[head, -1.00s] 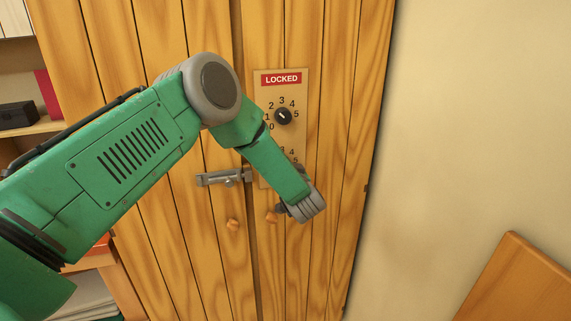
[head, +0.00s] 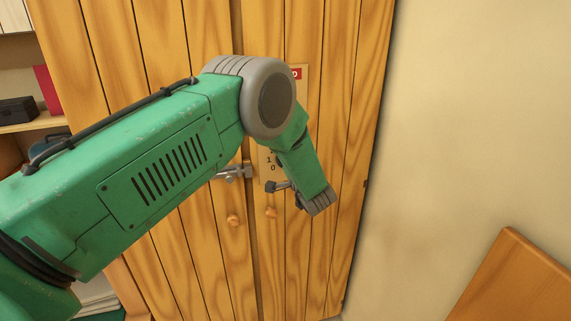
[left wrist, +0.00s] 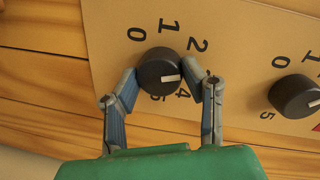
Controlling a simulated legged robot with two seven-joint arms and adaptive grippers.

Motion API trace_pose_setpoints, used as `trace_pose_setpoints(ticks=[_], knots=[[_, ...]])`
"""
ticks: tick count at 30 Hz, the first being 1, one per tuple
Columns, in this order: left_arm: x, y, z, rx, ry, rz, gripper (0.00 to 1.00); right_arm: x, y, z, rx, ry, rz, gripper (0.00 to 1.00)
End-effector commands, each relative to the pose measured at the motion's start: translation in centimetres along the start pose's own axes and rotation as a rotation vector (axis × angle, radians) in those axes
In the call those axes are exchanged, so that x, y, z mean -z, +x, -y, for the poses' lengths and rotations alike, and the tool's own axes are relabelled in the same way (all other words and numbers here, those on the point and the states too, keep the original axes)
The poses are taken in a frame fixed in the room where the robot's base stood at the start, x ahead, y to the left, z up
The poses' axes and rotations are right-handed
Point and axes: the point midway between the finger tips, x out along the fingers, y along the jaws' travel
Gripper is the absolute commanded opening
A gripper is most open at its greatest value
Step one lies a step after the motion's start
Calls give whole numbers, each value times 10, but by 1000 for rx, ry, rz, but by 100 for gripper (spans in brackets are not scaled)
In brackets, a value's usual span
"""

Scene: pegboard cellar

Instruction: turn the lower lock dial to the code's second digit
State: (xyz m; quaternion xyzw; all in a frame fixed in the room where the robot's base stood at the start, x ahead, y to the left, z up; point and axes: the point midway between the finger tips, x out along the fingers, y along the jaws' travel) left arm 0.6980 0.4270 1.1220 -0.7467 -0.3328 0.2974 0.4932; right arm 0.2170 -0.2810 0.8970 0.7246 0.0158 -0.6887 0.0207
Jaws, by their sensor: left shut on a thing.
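The lower lock dial (left wrist: 157,72) is a dark round knob on a tan plate (left wrist: 110,22), with digits around it. My left gripper (left wrist: 160,70) is shut on it, one finger on each side. Its white mark points right in the left wrist view, between the 2 and the 4; the right finger hides what is printed there. The upper dial (left wrist: 296,97) sits apart to the right, untouched. My right gripper is not in view.
The plate is on a wooden cabinet door (head: 340,130). A metal latch (head: 232,173) and two round wooden knobs (head: 233,220) are close by. Shelves stand at the left. A bare wall (head: 460,120) and a wooden panel (head: 520,280) are on the right.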

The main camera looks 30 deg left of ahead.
Motion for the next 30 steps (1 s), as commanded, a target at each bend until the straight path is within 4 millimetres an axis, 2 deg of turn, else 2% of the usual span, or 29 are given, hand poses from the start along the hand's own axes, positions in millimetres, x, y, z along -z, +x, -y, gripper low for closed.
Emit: trace_pose_setpoints(ticks=[12,30], knots=[[1,-2,-5,15,274,20,9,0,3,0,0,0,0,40],[1,-2,-7,20,355,28,9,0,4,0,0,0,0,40]])
